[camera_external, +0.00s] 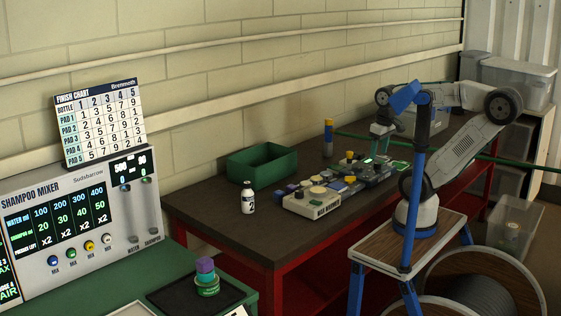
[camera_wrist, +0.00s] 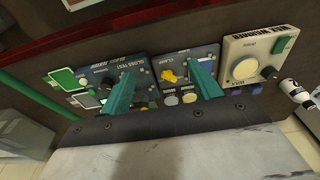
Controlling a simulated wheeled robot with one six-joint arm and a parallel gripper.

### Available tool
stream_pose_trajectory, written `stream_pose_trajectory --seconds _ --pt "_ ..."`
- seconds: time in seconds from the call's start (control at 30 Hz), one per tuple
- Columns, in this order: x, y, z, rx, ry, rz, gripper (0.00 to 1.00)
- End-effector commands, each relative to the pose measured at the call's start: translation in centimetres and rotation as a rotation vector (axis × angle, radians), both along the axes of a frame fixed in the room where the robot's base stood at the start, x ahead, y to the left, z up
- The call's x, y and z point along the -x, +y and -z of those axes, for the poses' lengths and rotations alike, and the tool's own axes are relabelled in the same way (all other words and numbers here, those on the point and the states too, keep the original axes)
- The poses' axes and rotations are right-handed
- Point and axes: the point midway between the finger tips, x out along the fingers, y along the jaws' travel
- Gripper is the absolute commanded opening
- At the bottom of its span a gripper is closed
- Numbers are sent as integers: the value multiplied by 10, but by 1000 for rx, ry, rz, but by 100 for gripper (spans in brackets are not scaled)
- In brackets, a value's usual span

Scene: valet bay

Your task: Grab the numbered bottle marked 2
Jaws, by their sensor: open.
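A small white bottle with a black band and dark cap (camera_external: 248,198) stands upright on the dark workbench, in front of the green bin. It also shows at the right edge of the wrist view (camera_wrist: 297,92), lying slanted in the picture; its mark is too small to read surely. My gripper (camera_external: 382,131) is above the far part of the bench, over the devices, well to the right of the bottle. In the wrist view its two teal fingers (camera_wrist: 162,88) are spread apart with nothing between them.
A green bin (camera_external: 262,166) stands behind the bottle. A shampoo mixer (camera_external: 75,235) and finish chart (camera_external: 102,124) are at left.

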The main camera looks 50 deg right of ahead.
Motion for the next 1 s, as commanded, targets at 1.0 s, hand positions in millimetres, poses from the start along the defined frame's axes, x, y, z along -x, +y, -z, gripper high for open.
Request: stream_pose_trajectory --seconds 1.0 --pt "-153 176 12 55 232 -469 66"
